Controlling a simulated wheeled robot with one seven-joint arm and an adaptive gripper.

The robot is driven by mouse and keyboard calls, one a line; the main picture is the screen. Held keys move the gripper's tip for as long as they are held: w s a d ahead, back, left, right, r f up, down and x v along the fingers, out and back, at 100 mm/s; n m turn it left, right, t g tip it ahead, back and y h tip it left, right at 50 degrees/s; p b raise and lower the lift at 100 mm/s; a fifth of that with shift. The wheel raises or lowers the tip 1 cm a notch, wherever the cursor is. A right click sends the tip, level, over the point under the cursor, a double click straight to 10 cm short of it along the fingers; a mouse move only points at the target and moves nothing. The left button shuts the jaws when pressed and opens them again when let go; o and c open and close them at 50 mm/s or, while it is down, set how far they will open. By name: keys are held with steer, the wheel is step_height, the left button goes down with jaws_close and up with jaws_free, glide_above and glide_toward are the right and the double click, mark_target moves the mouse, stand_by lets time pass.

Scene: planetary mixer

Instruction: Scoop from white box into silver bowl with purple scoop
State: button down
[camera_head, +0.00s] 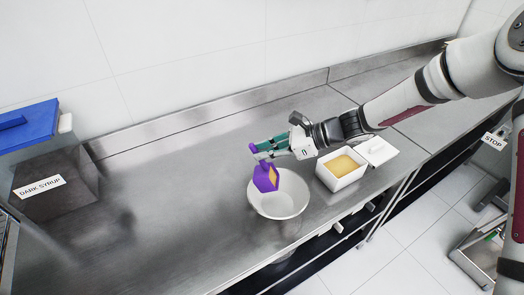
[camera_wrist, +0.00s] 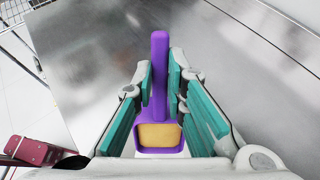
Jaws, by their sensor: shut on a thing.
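My gripper (camera_head: 278,146) is shut on the handle of the purple scoop (camera_head: 264,179). In the wrist view, the green finger pads of my gripper (camera_wrist: 161,88) lie on both sides of the handle of the scoop (camera_wrist: 160,45). The scoop hangs over the silver bowl (camera_head: 291,203), near its back left rim, and holds tan-yellow contents. The bowl's visible inside looks empty and pale. The white box (camera_head: 343,182) stands right of the bowl, open, with yellow contents. The bowl is mostly hidden in the wrist view.
A white lid (camera_head: 378,150) lies beside the box at its right. A dark syrup container (camera_head: 50,185) with a blue lid (camera_head: 28,127) stands at the far left. The steel counter (camera_head: 180,185) is clear between it and the bowl. A wall runs along the back.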

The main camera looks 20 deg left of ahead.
steer(key=shift+d, duration=0.15)
steer(key=shift+w+d+r+y, duration=0.1)
steer(key=shift+d+r+y, duration=0.05)
steer(key=shift+d+y, duration=0.5)
stand_by(0.4)
steer(key=a+h, duration=0.2)
steer(key=shift+s+a, duration=0.3)
steer(key=shift+a+f+h+b, duration=0.25)
steer(key=shift+a+h+b, duration=0.15)
steer(key=shift+h, duration=0.15)
steer(key=shift+a, duration=0.15)
